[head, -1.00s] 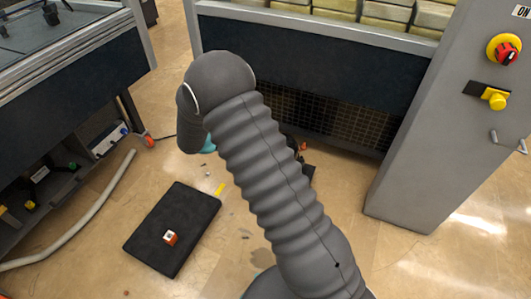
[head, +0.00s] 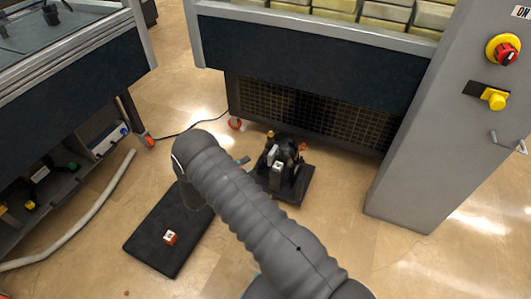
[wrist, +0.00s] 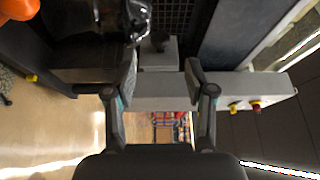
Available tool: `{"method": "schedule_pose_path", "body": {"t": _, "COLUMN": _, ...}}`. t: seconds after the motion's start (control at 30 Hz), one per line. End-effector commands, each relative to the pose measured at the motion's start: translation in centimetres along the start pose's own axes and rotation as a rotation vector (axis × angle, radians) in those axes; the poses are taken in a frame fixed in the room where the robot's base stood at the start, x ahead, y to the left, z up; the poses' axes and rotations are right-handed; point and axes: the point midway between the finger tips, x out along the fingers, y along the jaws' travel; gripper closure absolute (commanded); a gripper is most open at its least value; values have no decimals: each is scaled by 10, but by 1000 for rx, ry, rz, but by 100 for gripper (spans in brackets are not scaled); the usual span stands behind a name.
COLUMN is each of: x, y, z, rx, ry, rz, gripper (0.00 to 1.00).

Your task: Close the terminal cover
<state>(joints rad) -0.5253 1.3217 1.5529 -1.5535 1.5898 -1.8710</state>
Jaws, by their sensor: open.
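The black vacuum pump (head: 290,160) stands on a dark base on the floor by the machine's mesh panel in the head view. Light grey parts (head: 277,168) show on its near side. I cannot tell which part is the terminal cover or how far open it is. In the wrist view the pump body (wrist: 95,18) is at the upper left. My gripper (wrist: 163,75) is open, its two fingers apart, with nothing seen held. In the head view my arm hides most of it. A small grey-teal piece (head: 243,160), likely a finger, shows just left of the pump.
A black mat (head: 152,245) with a small orange-and-white block (head: 169,237) lies left of my arm. A grey cabinet (head: 440,140) with red and yellow switches stands at right. A black cable (head: 185,131) crosses the floor. A pale hose (head: 85,220) lies at left.

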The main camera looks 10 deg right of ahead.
Motion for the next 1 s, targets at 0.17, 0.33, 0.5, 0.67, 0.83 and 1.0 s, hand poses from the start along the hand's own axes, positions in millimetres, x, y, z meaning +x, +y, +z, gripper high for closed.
{"method": "schedule_pose_path", "body": {"t": 0.17, "x": 36, "y": -1, "z": -1, "rx": 1, "ry": 4, "rz": 0, "gripper": 46}}
{"method": "schedule_pose_path", "body": {"t": 0.33, "x": 66, "y": -1, "z": -1, "rx": 2, "ry": 4, "rz": 1, "gripper": 46}}
{"method": "schedule_pose_path", "body": {"t": 0.5, "x": 90, "y": 0, "z": -1, "rx": 2, "ry": 3, "rz": 1, "gripper": 46}}
{"method": "schedule_pose_path", "body": {"t": 0.67, "x": 101, "y": 0, "z": -1, "rx": 2, "ry": 1, "rz": 1, "gripper": 46}}
{"method": "schedule_pose_path", "body": {"t": 0.83, "x": 105, "y": 0, "z": 0, "rx": 2, "ry": 1, "rz": 1, "gripper": 46}}
{"method": "schedule_pose_path", "body": {"t": 1.0, "x": 104, "y": 0, "z": 0, "rx": 2, "ry": 1, "rz": 1, "gripper": 46}}
